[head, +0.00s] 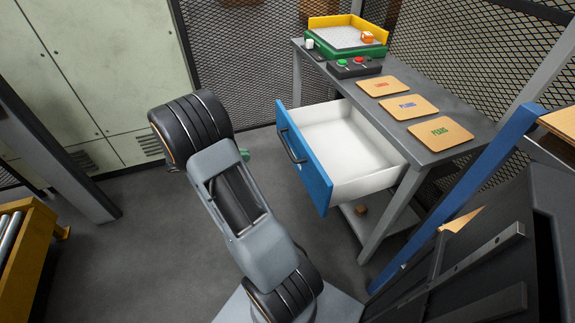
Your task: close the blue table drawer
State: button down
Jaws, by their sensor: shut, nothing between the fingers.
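The blue-fronted drawer (305,158) is pulled well out from the grey table (465,118). Its white inside (350,142) looks empty. A dark bar handle (288,143) sits on the blue front, which faces left. My arm stands left of the drawer, with clear floor between them. My gripper (244,155) is mostly hidden behind my arm link; only a small greenish tip shows, left of the drawer front and apart from it. It is shut and holds nothing that I can see.
On the table are a green and yellow tray (345,38) with an orange cube (367,37), a button box (353,67) and several labelled tan plates (400,107). A small brown block (361,210) lies on the lower shelf. A blue post (455,200) stands right.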

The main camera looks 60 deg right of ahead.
jog(key=w+d+f+n+g+h+b, duration=0.1)
jog(key=d+f+n+h+b, duration=0.15)
jog(key=f, duration=0.25)
jog(key=b, duration=0.2)
send_near(295, 148)
jog(key=shift+m, duration=0.35)
jog(key=x, duration=0.7)
jog(key=shift+w+d+f, duration=0.1)
jog(key=shift+f, duration=0.2)
jog(key=shift+d, duration=0.15)
jog(key=shift+d+r, duration=0.1)
